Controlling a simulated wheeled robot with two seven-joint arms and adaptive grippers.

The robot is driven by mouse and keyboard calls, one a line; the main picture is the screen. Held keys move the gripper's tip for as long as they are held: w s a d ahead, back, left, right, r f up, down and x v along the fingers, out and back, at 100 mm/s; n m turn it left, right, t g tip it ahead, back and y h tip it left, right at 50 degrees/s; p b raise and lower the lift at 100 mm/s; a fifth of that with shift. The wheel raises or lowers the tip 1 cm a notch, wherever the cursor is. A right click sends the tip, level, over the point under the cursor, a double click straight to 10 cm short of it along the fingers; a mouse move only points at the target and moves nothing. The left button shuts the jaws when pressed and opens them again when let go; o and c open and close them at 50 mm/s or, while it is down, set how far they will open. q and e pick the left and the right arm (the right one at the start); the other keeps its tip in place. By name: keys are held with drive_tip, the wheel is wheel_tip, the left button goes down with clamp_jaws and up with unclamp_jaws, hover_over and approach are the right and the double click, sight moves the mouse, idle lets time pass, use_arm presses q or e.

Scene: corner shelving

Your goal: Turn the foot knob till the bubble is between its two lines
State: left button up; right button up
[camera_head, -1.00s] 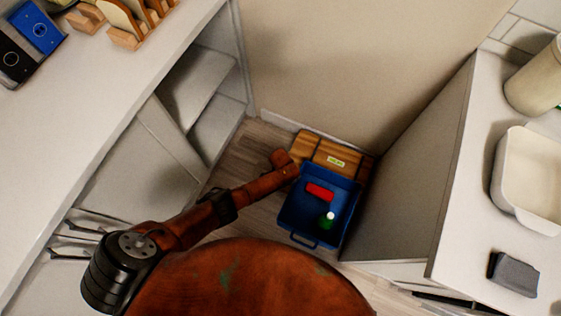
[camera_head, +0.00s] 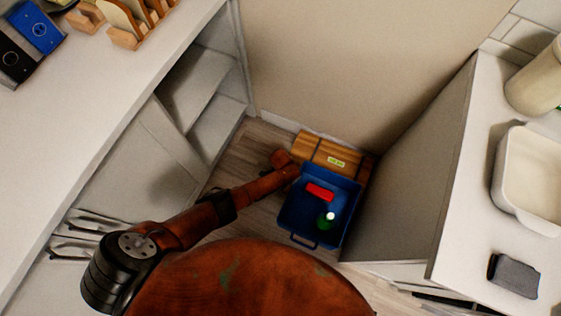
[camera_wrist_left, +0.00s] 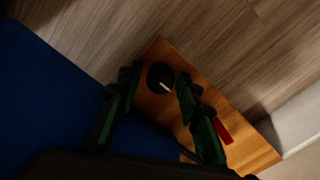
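A wooden box (camera_head: 318,147) stands on the floor in the corner, with a small yellow-green vial (camera_head: 336,162) on it. The bubble and its lines are too small to read. In the left wrist view, a round black knob (camera_wrist_left: 161,77) with a white pointer mark sits on the wood (camera_wrist_left: 158,52). My left gripper (camera_wrist_left: 158,80) is open, with one finger on each side of the knob; I cannot tell whether they touch it. In the head view my left arm reaches down toward the box, and its fingers are hidden. My right gripper is out of view.
A blue crate (camera_head: 293,222) holding a red item (camera_head: 319,192) and a green, white-topped item (camera_head: 326,220) is close beside the box. A left cabinet (camera_head: 120,185), the back wall (camera_head: 350,60) and a right panel (camera_head: 405,180) enclose this narrow floor space.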

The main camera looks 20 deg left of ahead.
use_arm(q)
drive_tip(key=shift+o, duration=1)
drive_tip(key=shift+w+r, duration=0.1)
drive_tip(key=shift+r, duration=0.05)
wheel_tip(320, 180, up, 12)
drive_tip(key=shift+w+a, duration=0.1)
drive_tip(key=shift+w, duration=0.05)
